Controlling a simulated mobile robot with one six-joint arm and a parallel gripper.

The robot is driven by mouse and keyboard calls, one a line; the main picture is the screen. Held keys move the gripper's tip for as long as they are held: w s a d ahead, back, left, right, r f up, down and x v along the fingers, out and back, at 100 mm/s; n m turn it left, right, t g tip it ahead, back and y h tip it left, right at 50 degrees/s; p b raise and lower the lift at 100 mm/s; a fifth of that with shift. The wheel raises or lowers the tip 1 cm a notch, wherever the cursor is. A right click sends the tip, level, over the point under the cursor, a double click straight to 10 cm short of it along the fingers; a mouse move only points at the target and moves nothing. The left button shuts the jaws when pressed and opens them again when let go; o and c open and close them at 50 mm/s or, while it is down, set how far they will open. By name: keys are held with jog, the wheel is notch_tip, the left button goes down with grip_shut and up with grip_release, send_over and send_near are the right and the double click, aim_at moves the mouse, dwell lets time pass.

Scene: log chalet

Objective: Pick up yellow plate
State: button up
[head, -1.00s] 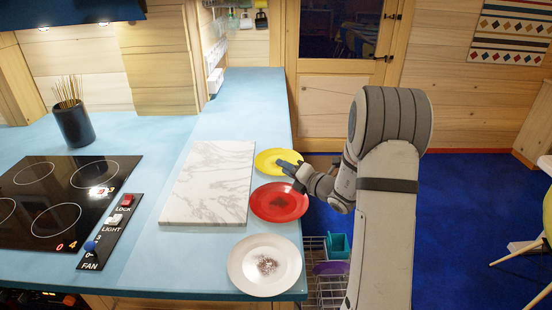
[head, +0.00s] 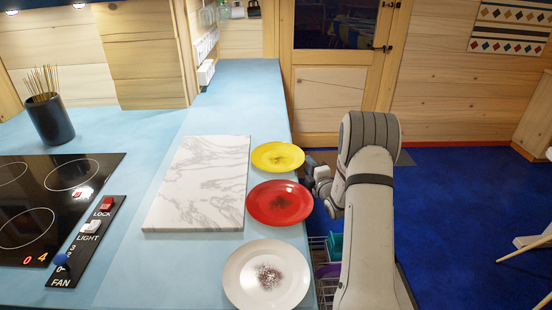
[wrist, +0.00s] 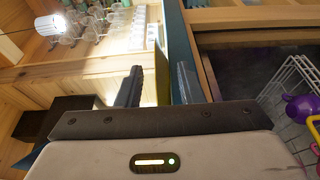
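The yellow plate (head: 272,155), with dark smudges in its middle, lies on the blue counter (head: 250,100) near its right edge. My gripper (head: 310,163) is just right of the plate, beside the counter edge, partly hidden by my own wrist.
A red plate (head: 280,217) and a white plate (head: 240,280), both smudged, lie nearer on the counter. A marble board (head: 200,190) is left of the plates. A wire rack (wrist: 292,80) with a purple item (wrist: 300,108) is beside the counter.

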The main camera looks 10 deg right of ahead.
aim_at(303, 159)
jog(key=w, duration=0.2)
jog(key=w+a+p, duration=0.1)
jog(key=w, duration=0.1)
jog(key=shift+w, duration=0.2)
jog(key=shift+c, duration=0.2)
grip_shut()
